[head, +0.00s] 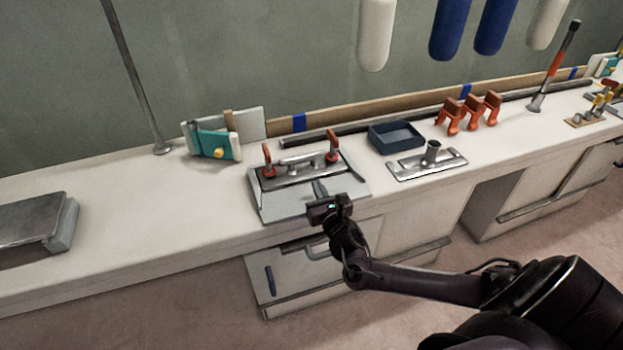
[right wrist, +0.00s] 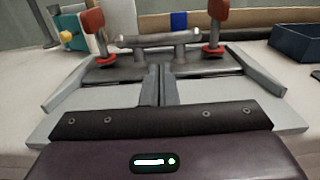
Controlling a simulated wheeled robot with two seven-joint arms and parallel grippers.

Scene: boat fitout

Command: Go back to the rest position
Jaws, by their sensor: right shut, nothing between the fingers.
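My right gripper (head: 320,188) is at the front edge of the bench, in front of a grey fixture plate (head: 265,205). In the right wrist view its two dark fingers (right wrist: 160,88) are together with nothing between them. A metal cleat (head: 298,164) lies on the fixture, held at each end by red-handled clamps (head: 332,146). The cleat also shows beyond the fingers in the right wrist view (right wrist: 158,40). The fingers appear apart from the cleat. My left gripper is not in view.
A blue tray (head: 396,136), a metal rod-holder base (head: 428,164) and several orange clamps (head: 470,112) stand to the right on the white bench (head: 130,220). A grey metal box (head: 35,225) is at left. Fenders (head: 377,35) hang above. Bench space left of the fixture is clear.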

